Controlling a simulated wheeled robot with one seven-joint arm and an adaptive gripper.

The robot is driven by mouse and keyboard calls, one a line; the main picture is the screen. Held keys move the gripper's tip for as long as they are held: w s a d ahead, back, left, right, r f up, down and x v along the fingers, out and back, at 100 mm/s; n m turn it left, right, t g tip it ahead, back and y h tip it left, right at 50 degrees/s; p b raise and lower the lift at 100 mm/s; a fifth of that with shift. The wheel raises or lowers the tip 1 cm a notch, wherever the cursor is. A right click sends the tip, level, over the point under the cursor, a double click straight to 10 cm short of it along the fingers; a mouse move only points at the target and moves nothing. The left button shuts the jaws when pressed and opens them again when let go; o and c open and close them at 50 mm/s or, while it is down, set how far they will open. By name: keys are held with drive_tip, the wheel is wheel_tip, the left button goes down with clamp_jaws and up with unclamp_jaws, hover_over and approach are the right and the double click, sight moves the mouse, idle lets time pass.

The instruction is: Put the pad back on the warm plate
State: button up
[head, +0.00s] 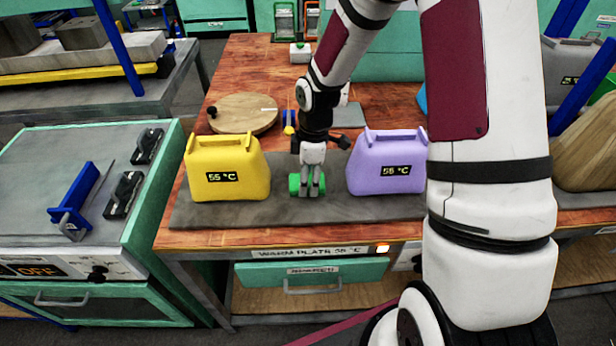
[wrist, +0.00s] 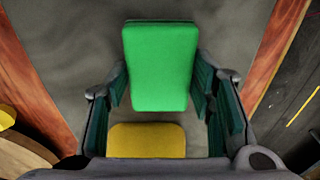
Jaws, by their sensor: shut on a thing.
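The pad (wrist: 160,65), bright green, sits between the fingers of my gripper (wrist: 165,95) in the wrist view, with grey plate surface behind it. In the head view my gripper (head: 308,190) points down over the warm plate (head: 290,212), between the yellow and purple units. Green parts of the pad (head: 294,184) show beside the fingers, which hide its middle. I cannot tell whether the pad touches the plate. A yellow block-like surface (wrist: 146,140) shows below the pad in the wrist view; I cannot tell whether it belongs to the pad.
A yellow unit (head: 226,167) stands left of my gripper and a purple unit (head: 387,162) right, both with temperature displays. A round wooden board (head: 243,114) lies behind. The front label (head: 310,252) reads warm plate. Grey plate is bare around my gripper.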

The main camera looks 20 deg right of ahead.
drive_tip(key=shift+f, duration=0.15)
drive_tip(key=o, duration=1.1)
wheel_tip(320, 180, up, 12)
drive_tip(key=d+p, duration=0.1)
drive_tip(key=s+r+m+t+h, duration=0.2)
drive_tip(key=s+r+m, duration=0.5)
drive_tip(key=s+r, duration=0.5)
drive_tip(key=s+r+m+t, duration=0.1)
drive_tip(key=s+r+m, duration=0.1)
drive_tip(key=s, duration=0.4)
drive_tip(key=s+r+m+t+y, duration=0.1)
drive_tip(key=s+r+m, duration=0.2)
drive_tip(key=s+m, duration=0.2)
drive_tip(key=shift+s+a+r, duration=0.2)
drive_tip(key=shift+s+a, duration=0.25)
drive_tip(key=shift+s, duration=0.65)
drive_tip(key=shift+r, duration=0.1)
drive_tip(key=shift+r, duration=0.2)
